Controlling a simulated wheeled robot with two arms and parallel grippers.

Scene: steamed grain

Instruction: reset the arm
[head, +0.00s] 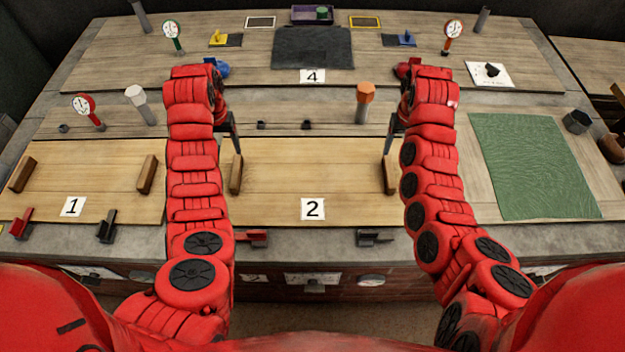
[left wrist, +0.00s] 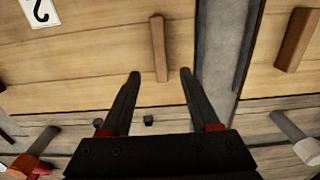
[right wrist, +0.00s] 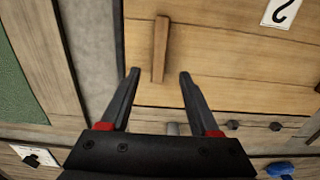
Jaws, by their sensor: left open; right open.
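My left gripper (head: 234,140) hangs over the left part of the wooden panel marked 2 (head: 312,165). Its two black fingers are apart and empty in the left wrist view (left wrist: 161,73). A wooden handle bar (left wrist: 158,45) lies beyond its fingertips, with no finger closed on it. My right gripper (head: 391,140) hangs over the right part of the same panel. Its fingers are also apart and empty in the right wrist view (right wrist: 159,73), with another wooden bar (right wrist: 160,48) beyond the tips. Both red arms reach forward, roughly parallel, and partly hide the panel's sides.
A panel marked 1 (head: 73,206) lies to the left, and a green mat (head: 535,165) to the right. An orange-topped post (head: 364,103) stands between the arms. Gauges on stems (head: 173,33) and a dark sheet (head: 313,47) are farther back. The middle of panel 2 is clear.

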